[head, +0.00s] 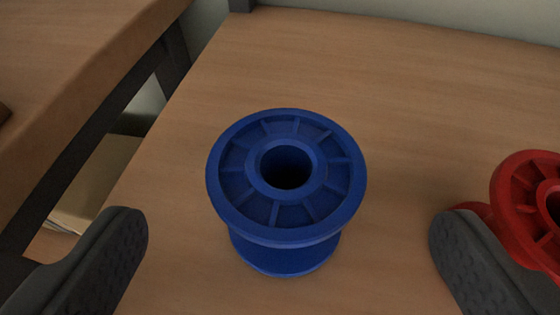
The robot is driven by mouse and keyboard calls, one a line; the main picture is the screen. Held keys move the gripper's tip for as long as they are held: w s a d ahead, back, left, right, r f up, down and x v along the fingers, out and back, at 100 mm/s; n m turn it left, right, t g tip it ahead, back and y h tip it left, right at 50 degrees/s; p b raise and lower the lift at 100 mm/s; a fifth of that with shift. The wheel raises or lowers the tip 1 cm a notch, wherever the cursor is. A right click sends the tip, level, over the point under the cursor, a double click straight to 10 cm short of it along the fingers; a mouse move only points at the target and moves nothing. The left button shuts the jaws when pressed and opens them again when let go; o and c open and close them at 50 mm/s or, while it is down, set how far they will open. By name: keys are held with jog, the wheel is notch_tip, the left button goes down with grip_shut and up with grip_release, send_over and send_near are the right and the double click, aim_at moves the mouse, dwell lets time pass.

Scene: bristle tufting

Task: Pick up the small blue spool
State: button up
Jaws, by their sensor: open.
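The small blue spool (236,187) stands upright on the wooden table, near the middle of the head view. Its ribbed top flange and dark centre hole face up. My gripper (287,238) is open, with one dark grey finger at the lower left and the other at the lower right. The spool appears between and a little beyond the two fingertips, with a visible gap on each side. Nothing is held.
A red spool (522,180) stands at the right edge, partly cut off and partly behind the right finger. The wooden tabletop (420,90) is clear behind the blue spool. A gap at left separates it from another wooden surface (70,70).

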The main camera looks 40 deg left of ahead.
aim_at(289, 153)
jog(key=shift+b+x, duration=1.35)
jog(key=shift+x, duration=2.9)
jog(key=shift+r, duration=0.1)
jog(key=c, duration=1.1)
